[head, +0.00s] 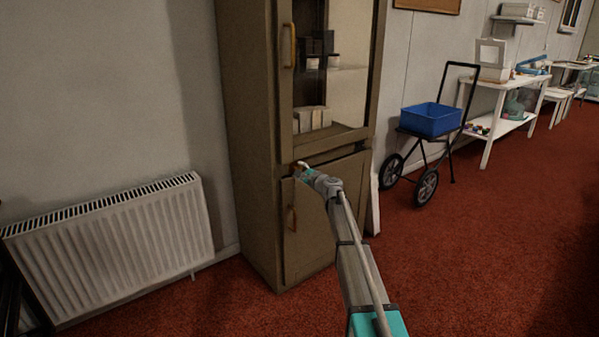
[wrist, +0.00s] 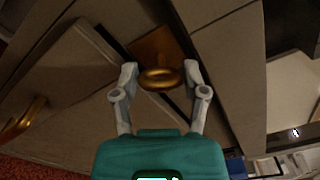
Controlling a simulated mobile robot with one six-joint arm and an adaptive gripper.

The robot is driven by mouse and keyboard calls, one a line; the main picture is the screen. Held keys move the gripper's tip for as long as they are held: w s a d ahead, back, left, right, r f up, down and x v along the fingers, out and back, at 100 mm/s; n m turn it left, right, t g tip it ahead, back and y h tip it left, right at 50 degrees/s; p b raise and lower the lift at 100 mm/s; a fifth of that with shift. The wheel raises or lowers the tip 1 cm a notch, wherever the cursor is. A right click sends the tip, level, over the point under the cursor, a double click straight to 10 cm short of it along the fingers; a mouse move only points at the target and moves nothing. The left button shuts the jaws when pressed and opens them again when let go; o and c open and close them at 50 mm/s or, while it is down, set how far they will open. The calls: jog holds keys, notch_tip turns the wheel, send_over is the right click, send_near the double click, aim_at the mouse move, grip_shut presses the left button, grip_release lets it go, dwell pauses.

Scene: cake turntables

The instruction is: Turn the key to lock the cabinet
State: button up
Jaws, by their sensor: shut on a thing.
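The cabinet (head: 252,130) is tall and olive-brown, with a glass upper door and a solid lower door (head: 325,225). Both doors look shut in the head view. A brass key (wrist: 160,78) with a ring-shaped bow shows in the wrist view, in front of a brass plate (wrist: 150,45) near the lower door's edge. My gripper (wrist: 160,76) has its two grey fingers on either side of the key's bow, shut on it. In the head view my gripper (head: 303,170) reaches the top of the lower door and hides the key. How far the key is turned cannot be told.
A brass handle (head: 291,219) is on the lower door, and another handle (head: 288,46) is on the glass door. A white radiator (head: 110,245) stands to the left. A cart with a blue bin (head: 431,119) stands to the right. Red carpet is clear at the front right.

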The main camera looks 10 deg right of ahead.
jog(key=n, duration=0.5)
jog(key=shift+n, duration=0.4)
jog(key=o, duration=1.2)
jog(key=shift+c, duration=0.2)
jog(key=shift+s, duration=0.1)
jog(key=v, duration=1.1)
jog(key=shift+s+d, duration=0.2)
jog(key=shift+s, duration=0.1)
jog(key=shift+s, duration=0.1)
